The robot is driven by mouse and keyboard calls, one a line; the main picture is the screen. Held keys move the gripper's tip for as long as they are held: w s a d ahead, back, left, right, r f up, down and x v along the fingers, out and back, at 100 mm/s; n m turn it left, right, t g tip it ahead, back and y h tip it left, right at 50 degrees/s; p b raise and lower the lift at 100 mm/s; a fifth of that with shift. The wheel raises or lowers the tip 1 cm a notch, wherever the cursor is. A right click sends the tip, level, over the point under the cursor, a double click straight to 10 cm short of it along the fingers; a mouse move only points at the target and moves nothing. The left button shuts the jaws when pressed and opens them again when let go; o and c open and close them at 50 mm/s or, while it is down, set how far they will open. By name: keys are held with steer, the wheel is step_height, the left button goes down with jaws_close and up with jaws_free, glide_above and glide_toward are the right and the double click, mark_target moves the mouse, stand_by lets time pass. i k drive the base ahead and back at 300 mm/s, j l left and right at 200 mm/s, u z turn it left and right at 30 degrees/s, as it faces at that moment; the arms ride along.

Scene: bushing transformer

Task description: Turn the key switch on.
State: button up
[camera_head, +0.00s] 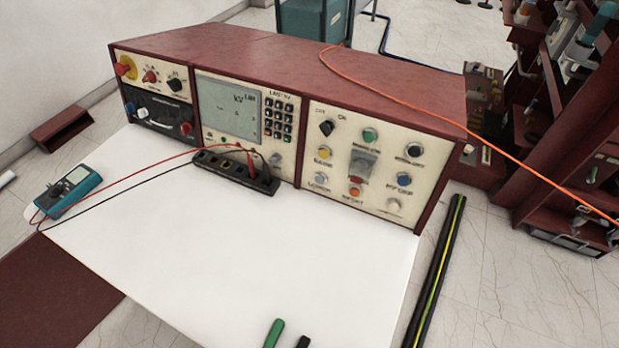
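A dark red control console (300,62) with cream front panels stands along the back of the white table. On its right panel (340,190), at the upper left, is a black rotary switch (326,128) with small lettering above it, one word looking like "ON". It looks like the key switch, but it is too small to make out a key or its exact position. Another black knob (174,84) sits on the left panel. My gripper is not in view.
Coloured buttons surround the switch. A black terminal strip (235,172) with red and black leads lies before the console; a teal meter (70,187) is at left. Green (273,334) and black (303,342) handle-like ends show at the bottom. An orange cable (480,135) crosses the right. The table's middle is clear.

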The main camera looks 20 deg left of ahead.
mark_target(325, 129)
steer(key=i+l+u, duration=0.2)
steer(key=l, duration=0.15)
steer(key=i+l+u, duration=0.1)
steer(key=l+u, duration=0.35)
steer(key=l, duration=0.25)
steer(key=i+l+u, duration=0.1)
steer(key=l+u, duration=0.15)
steer(key=l, duration=0.2)
steer(key=u, duration=0.6)
